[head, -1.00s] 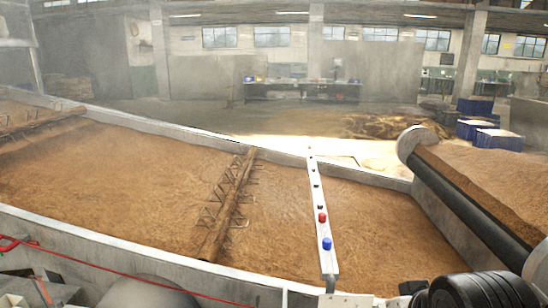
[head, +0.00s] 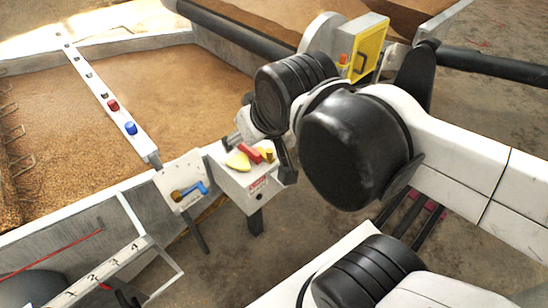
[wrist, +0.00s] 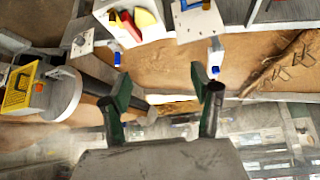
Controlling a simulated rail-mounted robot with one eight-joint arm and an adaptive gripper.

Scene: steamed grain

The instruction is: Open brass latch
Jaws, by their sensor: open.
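A white plate (head: 168,181) at the end of the button beam carries a small brass-coloured piece (head: 177,196) beside a blue lever (head: 195,189). I cannot tell for sure that this piece is the brass latch. A white box (head: 240,188) next to it has red and yellow parts on top. In the wrist view my gripper (wrist: 163,85) is open and empty, its two dark green fingers wide apart. The plate (wrist: 197,28) and the box (wrist: 150,35) show beyond the fingertips, apart from them. In the head view my arm largely hides the gripper.
A yellow panel with a dark handle (head: 369,48) stands on a grey box beside the roller (head: 232,32). The white beam (head: 92,82) with red and blue buttons crosses the grain bed (head: 175,95). A white rail frame (head: 95,272) lies at lower left.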

